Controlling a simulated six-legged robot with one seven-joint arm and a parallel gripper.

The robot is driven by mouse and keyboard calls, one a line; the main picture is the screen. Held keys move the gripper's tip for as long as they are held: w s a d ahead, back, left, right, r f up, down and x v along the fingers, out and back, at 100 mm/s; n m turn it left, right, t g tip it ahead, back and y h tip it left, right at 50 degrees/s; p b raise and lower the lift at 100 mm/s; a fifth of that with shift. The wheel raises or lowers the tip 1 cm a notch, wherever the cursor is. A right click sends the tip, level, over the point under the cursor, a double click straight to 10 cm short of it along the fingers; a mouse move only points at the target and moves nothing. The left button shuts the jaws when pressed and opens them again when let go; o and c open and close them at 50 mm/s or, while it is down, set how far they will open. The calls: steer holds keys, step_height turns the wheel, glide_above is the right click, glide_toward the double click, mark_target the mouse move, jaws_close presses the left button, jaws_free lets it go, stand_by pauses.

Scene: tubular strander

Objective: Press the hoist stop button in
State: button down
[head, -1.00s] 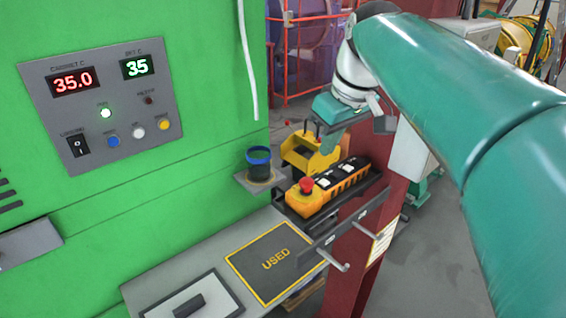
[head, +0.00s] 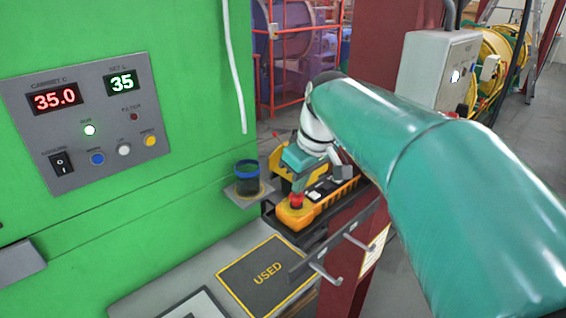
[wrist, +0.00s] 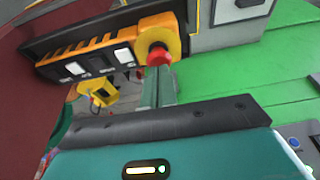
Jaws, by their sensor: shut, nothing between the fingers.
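The hoist pendant (head: 290,219) is an orange-yellow control box lying in a black holder on the red column. Its stop button, a red mushroom head (head: 296,202), sits at the near end of the box. In the wrist view the red button (wrist: 158,56) stands out from a yellow collar, beside white switches. My gripper (head: 298,189) is shut and empty, pointing down right over the button. In the wrist view its closed fingertips (wrist: 158,72) reach the red head and overlap its edge. I cannot tell whether they touch, or how far the button is in.
A green cabinet with a display panel (head: 90,117) stands at left. A blue-rimmed cup (head: 246,172) sits on a small shelf beside the pendant. Metal pegs (head: 322,272) stick out below the holder. A mat marked USED (head: 250,285) lies on the bench below.

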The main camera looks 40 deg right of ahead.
steer(key=shift+w+f, duration=0.1)
steer(key=shift+f, duration=0.1)
steer(key=shift+f, duration=0.1)
